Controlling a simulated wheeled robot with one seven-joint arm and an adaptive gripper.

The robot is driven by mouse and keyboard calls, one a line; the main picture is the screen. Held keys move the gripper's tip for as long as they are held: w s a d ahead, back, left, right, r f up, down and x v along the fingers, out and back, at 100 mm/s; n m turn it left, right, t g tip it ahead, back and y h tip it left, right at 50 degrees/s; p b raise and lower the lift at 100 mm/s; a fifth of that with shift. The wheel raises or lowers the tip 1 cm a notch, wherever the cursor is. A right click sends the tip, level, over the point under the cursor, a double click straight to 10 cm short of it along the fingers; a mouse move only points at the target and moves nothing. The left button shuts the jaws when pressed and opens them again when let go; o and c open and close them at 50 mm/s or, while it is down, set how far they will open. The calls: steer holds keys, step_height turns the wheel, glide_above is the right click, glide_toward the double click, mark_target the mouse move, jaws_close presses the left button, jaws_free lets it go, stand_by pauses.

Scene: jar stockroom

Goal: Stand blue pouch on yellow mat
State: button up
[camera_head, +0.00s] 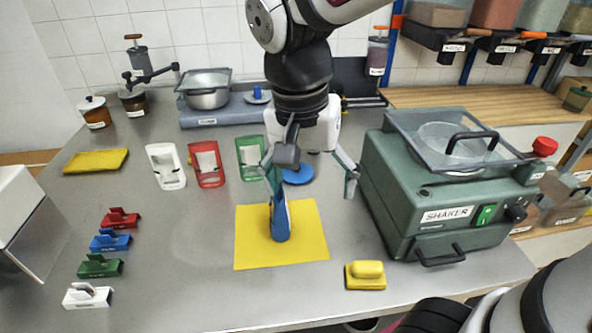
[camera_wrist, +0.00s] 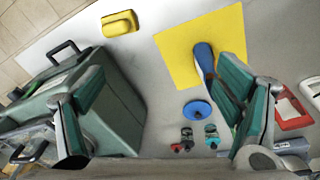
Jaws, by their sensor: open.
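The blue pouch (camera_head: 280,220) stands about upright on the yellow mat (camera_head: 308,245), near its middle. In the wrist view the blue pouch (camera_wrist: 203,56) lies over the yellow mat (camera_wrist: 178,50), its far end partly hidden by a finger. My gripper (camera_head: 311,181) is open and empty, with its fingers spread wide. Its left finger is above and close behind the pouch's top; I cannot tell whether they touch. The pouch is not between the fingers. In the wrist view my gripper (camera_wrist: 160,80) also shows its fingers far apart.
A green shaker machine (camera_head: 435,190) stands close on the right. A yellow block with a handle (camera_head: 366,275) lies right of the mat. A blue disc (camera_head: 298,175) and white, red and green holders (camera_head: 207,164) stand behind. Several coloured clips (camera_head: 110,240) line the left; the table between is clear.

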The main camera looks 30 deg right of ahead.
steer(key=s+n+t+y, duration=0.1)
steer(key=s+n+t, duration=0.1)
steer(key=s+n, duration=0.6)
steer(key=s, duration=0.2)
steer(key=shift+s+r+y, duration=0.3)
steer(key=shift+s, duration=0.1)
steer(key=shift+d, duration=0.1)
step_height(320, 180, up, 7)
steer(key=t+p, duration=0.1)
steer(key=p, duration=0.4)
steer(key=shift+f+t, duration=0.15)
steer(key=shift+t, duration=0.25)
